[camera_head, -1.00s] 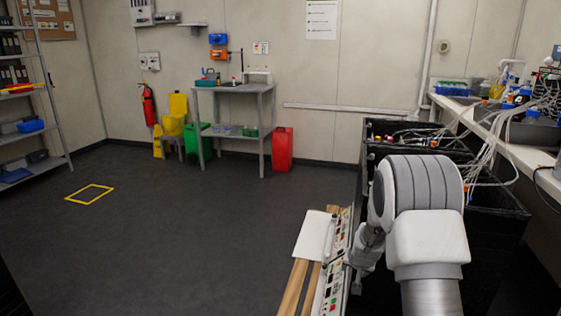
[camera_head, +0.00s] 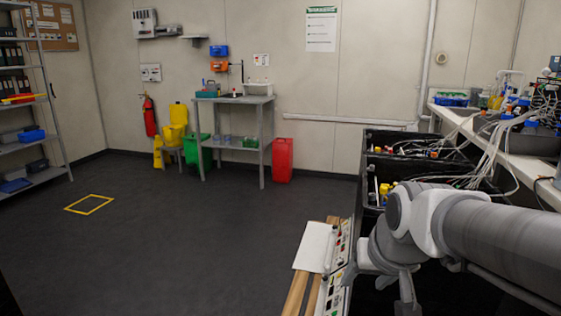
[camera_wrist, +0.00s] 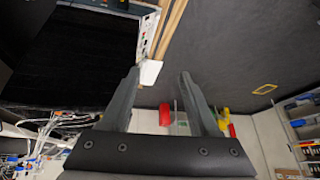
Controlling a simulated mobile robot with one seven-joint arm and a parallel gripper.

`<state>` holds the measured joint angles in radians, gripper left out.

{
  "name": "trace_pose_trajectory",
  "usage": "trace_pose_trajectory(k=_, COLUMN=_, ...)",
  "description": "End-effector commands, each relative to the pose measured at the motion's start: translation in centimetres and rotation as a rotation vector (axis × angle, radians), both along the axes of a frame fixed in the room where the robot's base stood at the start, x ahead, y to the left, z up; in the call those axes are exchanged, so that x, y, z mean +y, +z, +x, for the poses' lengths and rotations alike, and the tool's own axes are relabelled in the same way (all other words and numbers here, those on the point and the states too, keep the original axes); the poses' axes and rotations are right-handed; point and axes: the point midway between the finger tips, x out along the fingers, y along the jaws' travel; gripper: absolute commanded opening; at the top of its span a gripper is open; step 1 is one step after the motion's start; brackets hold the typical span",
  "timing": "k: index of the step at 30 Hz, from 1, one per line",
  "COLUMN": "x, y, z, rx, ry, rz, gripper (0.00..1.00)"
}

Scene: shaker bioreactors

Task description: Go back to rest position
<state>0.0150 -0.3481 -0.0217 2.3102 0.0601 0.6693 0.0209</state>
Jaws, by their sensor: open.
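My gripper (camera_wrist: 159,85) is open and empty in the wrist view, its two grey fingers spread apart with nothing between them but distant floor and the end of a white panel. In the head view my gripper (camera_head: 378,290) is at the lower right, beside the control-panel edge of the black shaker bench (camera_head: 338,268). The fingers are partly hidden by my wrist there, and I cannot tell how close they are to the bench.
Black open bins (camera_head: 400,139) with tubes and cables stand behind my arm. A white counter (camera_head: 520,150) with equipment runs along the right. A grey table (camera_head: 236,99), red canister (camera_head: 282,160) and shelf (camera_head: 35,100) stand farther off.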

Motion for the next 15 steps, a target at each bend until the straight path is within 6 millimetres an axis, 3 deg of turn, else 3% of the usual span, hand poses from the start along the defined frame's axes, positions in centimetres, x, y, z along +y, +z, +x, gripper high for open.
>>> trace_pose_trajectory(k=6, x=0.4, y=1.0, z=-6.8, rx=0.003, ry=0.046, rz=-0.037, gripper=0.62)
trace_pose_trajectory(k=13, x=0.4, y=0.6, z=-12.2, rx=0.014, ry=0.078, rz=-0.074, gripper=0.62)
trace_pose_trajectory(k=15, x=0.4, y=3.0, z=-12.2, rx=0.020, ry=0.078, rz=-0.074, gripper=0.62)
